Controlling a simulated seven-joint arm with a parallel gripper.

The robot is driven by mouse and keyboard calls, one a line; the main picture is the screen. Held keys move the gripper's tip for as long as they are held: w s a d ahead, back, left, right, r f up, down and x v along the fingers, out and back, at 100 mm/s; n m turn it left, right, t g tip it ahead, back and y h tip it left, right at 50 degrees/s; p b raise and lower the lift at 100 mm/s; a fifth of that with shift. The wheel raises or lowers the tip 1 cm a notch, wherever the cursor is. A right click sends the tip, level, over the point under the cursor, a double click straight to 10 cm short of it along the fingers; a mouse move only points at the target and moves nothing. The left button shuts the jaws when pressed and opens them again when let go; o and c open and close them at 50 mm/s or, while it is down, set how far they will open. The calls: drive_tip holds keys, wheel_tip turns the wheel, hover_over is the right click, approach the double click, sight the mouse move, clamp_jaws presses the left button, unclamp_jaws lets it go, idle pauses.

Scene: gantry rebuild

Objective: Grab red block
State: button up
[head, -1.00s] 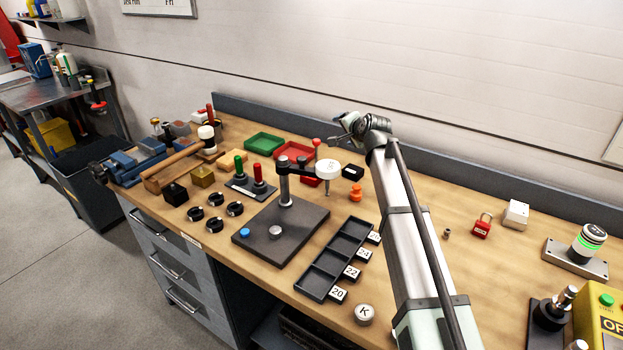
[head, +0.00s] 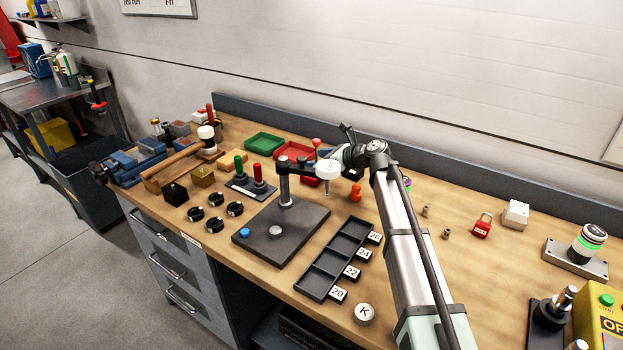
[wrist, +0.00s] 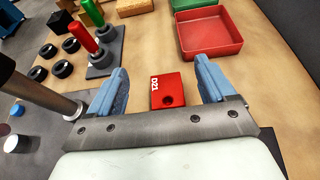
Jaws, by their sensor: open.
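The red block (wrist: 167,91) lies on the wooden bench in the wrist view, with white digits and a dark round hole on its top. My gripper (wrist: 162,65) is open, with one blue finger to the left of the block and one to the right. Clear gaps show between block and fingers; the gripper's height above the bench is hard to tell. In the head view the red block (head: 309,181) is partly hidden behind a white round head on an arm, and my fingers are hidden there too.
A red tray (wrist: 212,32) lies beyond the block. Red and green handles (wrist: 82,36) stand to the left. An orange piece (head: 355,194) is at the right.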

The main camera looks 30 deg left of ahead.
drive_tip(key=shift+f, duration=1.7)
wheel_tip(320, 180, down, 2)
drive_tip(key=shift+f, duration=0.15)
drive_tip(key=shift+x, duration=1.5)
drive_tip(key=c, duration=1.2)
